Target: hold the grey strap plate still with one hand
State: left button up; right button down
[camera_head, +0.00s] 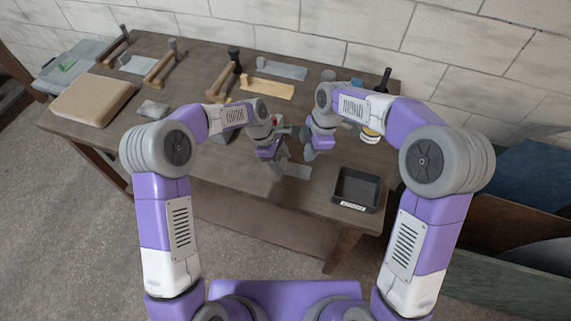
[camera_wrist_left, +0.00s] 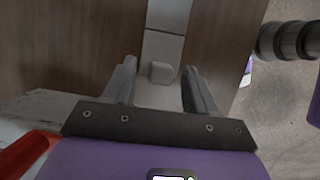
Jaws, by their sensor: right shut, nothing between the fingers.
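The grey strap plate (camera_head: 298,171) lies near the bench's front edge, partly hidden by my grippers in the head view. In the left wrist view the plate (camera_wrist_left: 166,45) runs between the fingers, with a small grey block (camera_wrist_left: 161,72) on it. My left gripper (camera_head: 280,164) is over the plate; in the wrist view its fingers (camera_wrist_left: 160,82) are spread, with a gap on each side of the plate. I cannot tell how far above the plate they are. My right gripper (camera_head: 309,154) is shut and empty, just right of the left one, near the plate.
A black labelled tray (camera_head: 342,204) stands at the bench's front right. A beige pad (camera_head: 93,100) and a small grey piece (camera_head: 152,109) lie at the left. Wooden-barred fixtures (camera_head: 160,69), a yellow strip (camera_head: 266,88) and a grey strip (camera_head: 282,69) lie along the back.

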pick_arm(q)
jog(key=shift+r, duration=0.1)
jog(key=v, duration=1.2)
